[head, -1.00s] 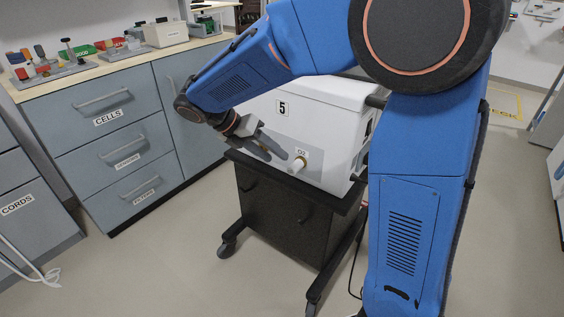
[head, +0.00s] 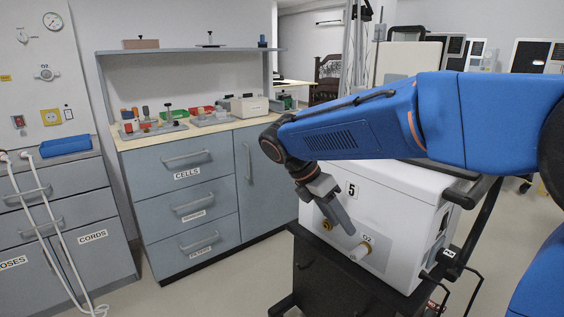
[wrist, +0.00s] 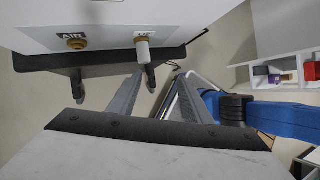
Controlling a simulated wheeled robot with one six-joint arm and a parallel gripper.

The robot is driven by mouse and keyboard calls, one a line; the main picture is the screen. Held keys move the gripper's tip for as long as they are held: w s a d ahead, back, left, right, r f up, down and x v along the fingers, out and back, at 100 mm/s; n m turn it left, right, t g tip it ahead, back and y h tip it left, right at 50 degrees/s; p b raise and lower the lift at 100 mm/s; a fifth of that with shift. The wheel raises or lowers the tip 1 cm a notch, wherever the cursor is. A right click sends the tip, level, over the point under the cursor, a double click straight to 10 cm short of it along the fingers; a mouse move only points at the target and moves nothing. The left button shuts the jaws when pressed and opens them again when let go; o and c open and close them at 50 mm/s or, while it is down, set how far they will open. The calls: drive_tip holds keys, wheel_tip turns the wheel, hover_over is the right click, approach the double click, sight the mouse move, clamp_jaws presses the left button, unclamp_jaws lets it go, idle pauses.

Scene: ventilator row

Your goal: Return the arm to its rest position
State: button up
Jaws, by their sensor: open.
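My arm (head: 365,128) reaches in from the right in the head view, its forearm raised and nearly level above the white ventilator (head: 400,215) numbered 5. My gripper (head: 348,228) points down in front of the ventilator's front face, close to the O2 port. In the wrist view my gripper (wrist: 160,78) has its two fingers apart with nothing between them. A white fitting on the O2 port (wrist: 143,48) shows just beyond the fingertips. The brass AIR port (wrist: 76,42) is left of it. Whether a finger touches the ventilator, I cannot tell.
The ventilator stands on a dark wheeled cart (head: 335,287). A grey drawer cabinet (head: 190,205) with parts on its top stands to the left. A CORDS cabinet (head: 100,260) with hanging white hoses is farther left. Floor shows between cabinet and cart.

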drive_tip(key=s+d+f+m+t+y, duration=0.2)
drive_tip(key=s+d+m, duration=0.4)
drive_tip(key=s+m, duration=0.4)
drive_tip(key=s+d+f+m+t+y, duration=0.3)
drive_tip(key=s+d+m, duration=0.4)
drive_tip(key=s+m, duration=0.4)
drive_tip(key=shift+s+f+m+y, duration=0.15)
drive_tip(key=shift+f+m+y, duration=0.65)
drive_tip(key=shift+f+m, duration=0.3)
